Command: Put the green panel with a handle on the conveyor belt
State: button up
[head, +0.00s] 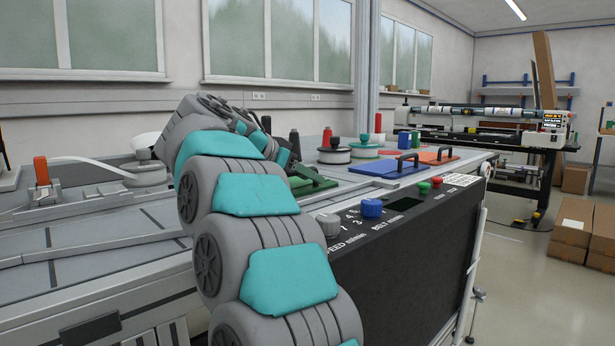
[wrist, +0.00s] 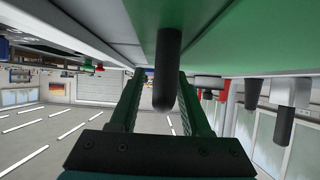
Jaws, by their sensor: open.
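The green panel (head: 315,186) lies on the bench top just beyond my arm in the head view, with a dark handle (head: 313,176) on it. In the wrist view the green panel (wrist: 235,40) fills the top, and its black handle (wrist: 166,75) appears between the two fingers. My gripper (wrist: 160,76) is open around the handle; I cannot tell whether either finger touches it. In the head view my gripper is mostly hidden behind my arm. The grey, dark-striped surface (head: 80,245) at left looks like the conveyor belt.
A blue panel (head: 388,168) and an orange panel (head: 430,157), both with handles, lie farther right on the bench. Spools (head: 334,155) stand behind. A control box (head: 400,235) with knobs fronts the bench. Cardboard boxes (head: 575,228) stand on the floor at right.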

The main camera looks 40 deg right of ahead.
jog(key=v, duration=1)
jog(key=shift+a+r, duration=0.2)
jog(key=shift+a, duration=0.05)
jog(key=shift+s+a+r, duration=0.1)
jog(key=shift+a+r, duration=0.05)
jog(key=shift+a, duration=0.35)
jog(key=shift+s, duration=0.1)
